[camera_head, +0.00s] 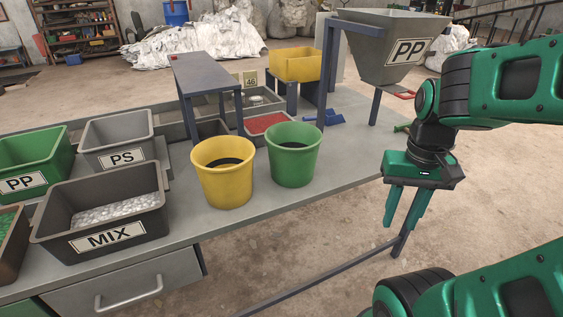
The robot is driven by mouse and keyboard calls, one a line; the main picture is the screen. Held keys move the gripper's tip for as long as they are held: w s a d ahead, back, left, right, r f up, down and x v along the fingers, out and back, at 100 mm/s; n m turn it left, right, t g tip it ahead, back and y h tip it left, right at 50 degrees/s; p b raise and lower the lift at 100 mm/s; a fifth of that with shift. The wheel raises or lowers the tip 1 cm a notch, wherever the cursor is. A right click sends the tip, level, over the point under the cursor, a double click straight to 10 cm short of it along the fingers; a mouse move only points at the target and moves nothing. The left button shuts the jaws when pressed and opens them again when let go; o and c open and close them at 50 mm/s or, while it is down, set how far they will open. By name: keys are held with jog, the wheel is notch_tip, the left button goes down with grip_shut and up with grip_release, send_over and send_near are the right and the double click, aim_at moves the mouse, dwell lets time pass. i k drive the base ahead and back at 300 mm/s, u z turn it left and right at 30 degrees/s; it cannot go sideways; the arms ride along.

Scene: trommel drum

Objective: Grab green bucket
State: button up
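The green bucket (292,155) stands upright on the grey table, right of a yellow bucket (224,172). The two rims are close together. Something dark shows inside the green bucket. My gripper (406,226) hangs to the right of the green bucket, beyond the table's right edge, with its fingers pointing down. A clear gap lies between the gripper and the bucket. The two fingers appear apart with nothing between them.
A MIX bin (110,235), a PS bin (118,128) and a green PP bin (35,150) fill the table's left. Behind the buckets are a red tray (266,123), a blue scoop (323,118) and a PP hopper (385,50). The table's right front is bare.

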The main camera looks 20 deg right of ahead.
aim_at(293, 155)
jog(key=u, duration=1.2)
jog(key=k, duration=1)
jog(key=z, duration=0.4)
